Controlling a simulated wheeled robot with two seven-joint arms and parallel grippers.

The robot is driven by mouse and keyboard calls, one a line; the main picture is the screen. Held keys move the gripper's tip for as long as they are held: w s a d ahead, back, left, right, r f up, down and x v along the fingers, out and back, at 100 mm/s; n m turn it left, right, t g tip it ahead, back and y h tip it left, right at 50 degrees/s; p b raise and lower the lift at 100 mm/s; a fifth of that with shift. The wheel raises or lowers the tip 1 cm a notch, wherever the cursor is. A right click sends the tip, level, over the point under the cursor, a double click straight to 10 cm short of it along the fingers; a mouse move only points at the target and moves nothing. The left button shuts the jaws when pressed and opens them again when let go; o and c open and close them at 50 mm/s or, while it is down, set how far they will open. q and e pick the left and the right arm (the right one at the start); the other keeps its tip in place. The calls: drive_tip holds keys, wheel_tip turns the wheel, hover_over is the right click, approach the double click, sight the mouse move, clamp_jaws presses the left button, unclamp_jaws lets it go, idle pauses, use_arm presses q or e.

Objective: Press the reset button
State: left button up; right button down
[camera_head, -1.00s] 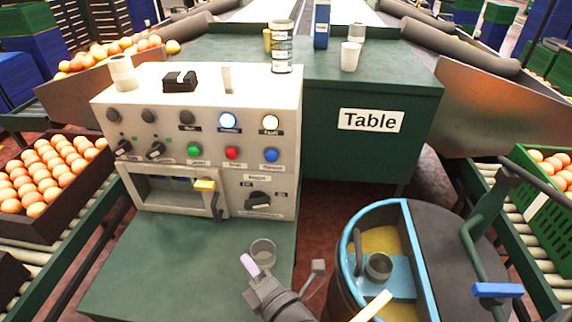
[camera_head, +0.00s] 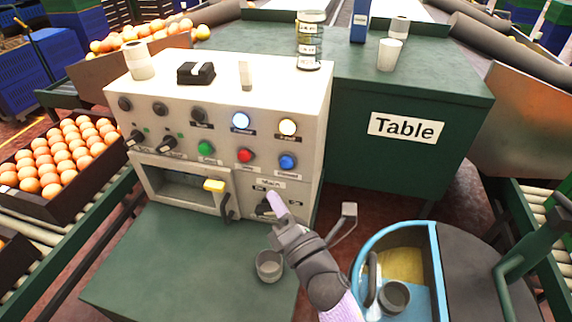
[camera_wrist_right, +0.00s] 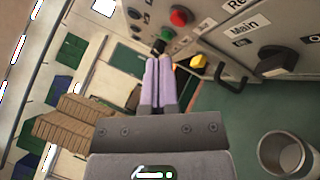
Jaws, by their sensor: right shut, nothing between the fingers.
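The control box (camera_head: 318,130) stands on a green bench. Its front has a green button (camera_head: 206,148), a red button (camera_head: 245,156) and a blue button (camera_head: 288,162). The label under the blue button is too small to read in the head view. In the right wrist view a label (camera_wrist_right: 233,5) starting "Re" is cut off at the top edge. My right gripper (camera_head: 276,200) is shut and empty, in front of the box's lower right, below the blue button. It partly hides the black rotary switch (camera_wrist_right: 277,61). Its pale fingers (camera_wrist_right: 160,62) also show in the wrist view. My left gripper is out of view.
A grey cup (camera_head: 269,265) stands on the bench beside my right gripper. A yellow-tipped handle (camera_head: 214,186) sticks out of the box's front. A round blue-rimmed bin (camera_head: 437,240) is at lower right. Two lamps (camera_head: 240,120) on the panel glow.

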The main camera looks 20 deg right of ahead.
sight(287, 163)
drive_tip(key=w+d+b, duration=0.1)
drive_tip(key=w+d, duration=0.2)
drive_tip(key=w, duration=0.2)
drive_tip(key=shift+d, duration=0.2)
idle(0.5)
idle(1.3)
drive_tip(key=shift+w, duration=0.1)
drive_tip(key=shift+w+d, duration=0.25)
